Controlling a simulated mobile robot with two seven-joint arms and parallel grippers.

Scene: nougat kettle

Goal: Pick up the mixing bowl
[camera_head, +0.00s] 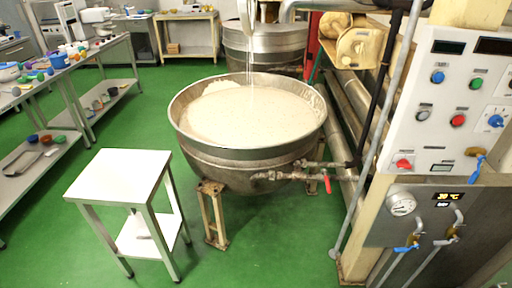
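No single mixing bowl stands out for sure in the head view. A bluish-white bowl (9,72) sits on the left bench at the picture's left edge, partly cut off. A blue container (57,61) stands farther back on the same bench. Neither of my grippers is in view.
A small white table (122,172) with a lower shelf stands in front, left of the kettle. The left bench (88,52) is crowded. A control panel (455,100) with pipes and valves fills the right. Green floor (70,235) is open between bench and small table.

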